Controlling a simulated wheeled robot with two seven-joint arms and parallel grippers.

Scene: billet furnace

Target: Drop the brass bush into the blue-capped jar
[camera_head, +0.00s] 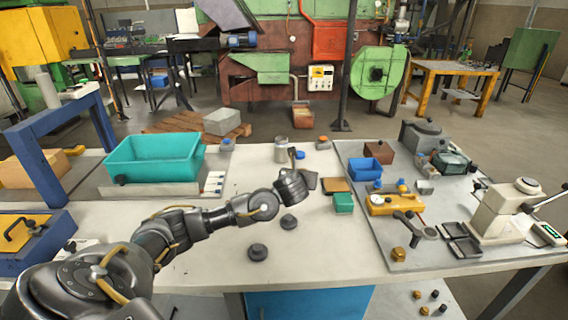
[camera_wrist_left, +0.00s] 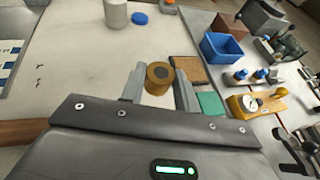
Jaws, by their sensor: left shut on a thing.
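The brass bush (camera_wrist_left: 159,78) is a short brown-gold cylinder with a dark hole in its end. My left gripper (camera_wrist_left: 160,88) is shut on it, one finger on each side, and holds it over the table. In the head view my left gripper (camera_head: 302,170) is near the middle of the table, and its wrist hides the bush. The jar (camera_head: 281,151) is a pale grey cylinder standing just beyond the gripper; it also shows at the top of the left wrist view (camera_wrist_left: 116,14). A blue cap (camera_wrist_left: 140,18) lies on the table beside the jar. My right gripper is out of view.
A teal bin (camera_head: 153,160) stands at the left. A brown pad (camera_head: 336,185), a green block (camera_head: 343,203) and a blue tray (camera_head: 366,169) are to the right. The tabletop around the jar's left is clear.

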